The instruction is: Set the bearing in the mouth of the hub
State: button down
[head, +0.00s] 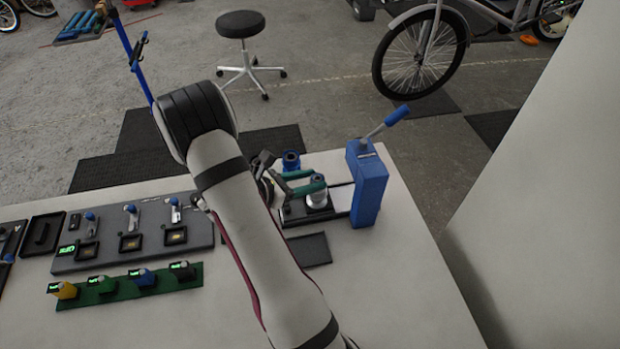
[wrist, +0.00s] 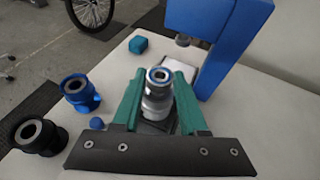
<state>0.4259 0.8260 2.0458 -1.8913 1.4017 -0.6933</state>
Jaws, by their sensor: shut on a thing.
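My gripper (head: 305,186) has green fingers, which show closed in from both sides in the wrist view (wrist: 158,82). The bearing appears to be at the hub's mouth, but the fingers and the bearing hide the rim. I cannot tell how deep it sits.
A blue press (head: 367,185) with a lever stands close to the right of the silver hub. A blue hub (wrist: 80,92) and a black hub (wrist: 40,136) stand to the left. A small teal block (wrist: 138,45) lies beyond. A black tray (head: 309,249) lies in front.

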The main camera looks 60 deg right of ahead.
jog(key=shift+f, duration=0.85)
dwell(0.5)
jog(key=shift+c, duration=1.8)
grip_release()
jog(key=v, duration=1.6)
jog(key=s+a+r+m+t+y, duration=0.2)
jog(key=s+a+r+m+y, duration=0.2)
jog(key=s+a+m+y, duration=0.3)
jog(key=s+a+r+m+t+y, duration=0.3)
jog(key=s+a+m+y, duration=0.4)
jog(key=a+m, duration=0.5)
jog(key=s+a+r, duration=0.1)
jog(key=s+a, duration=0.1)
jog(key=a, duration=0.2)
jog(key=shift+s+r, duration=0.15)
jog(key=shift+s, duration=0.1)
